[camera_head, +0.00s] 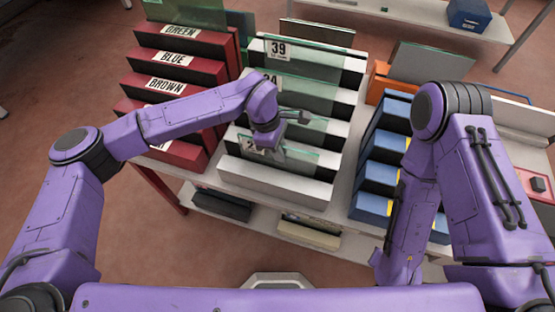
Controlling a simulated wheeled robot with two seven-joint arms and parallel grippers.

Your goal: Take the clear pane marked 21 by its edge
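A white stepped rack (275,180) holds several clear greenish panes standing on edge. The front pane (300,157) sits in the lowest step; its label is mostly hidden behind my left gripper, so I cannot read 21 on it. The rear pane (310,63) is marked 39. Another pane (305,93) behind the arm has a partly covered label ending in 4. My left gripper (272,150) is over the front pane's label, pointing down; its fingertips are too small and hidden to tell open from shut, or whether they touch glass. My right gripper is not visible.
A red rack (190,72) with labels GREEN, BLUE and BROWN stands left of the white rack. A blue stepped rack (378,176) stands close on the right. Dark and beige boxes (308,232) lie on the lower shelf. A blue box (468,15) sits on the far table.

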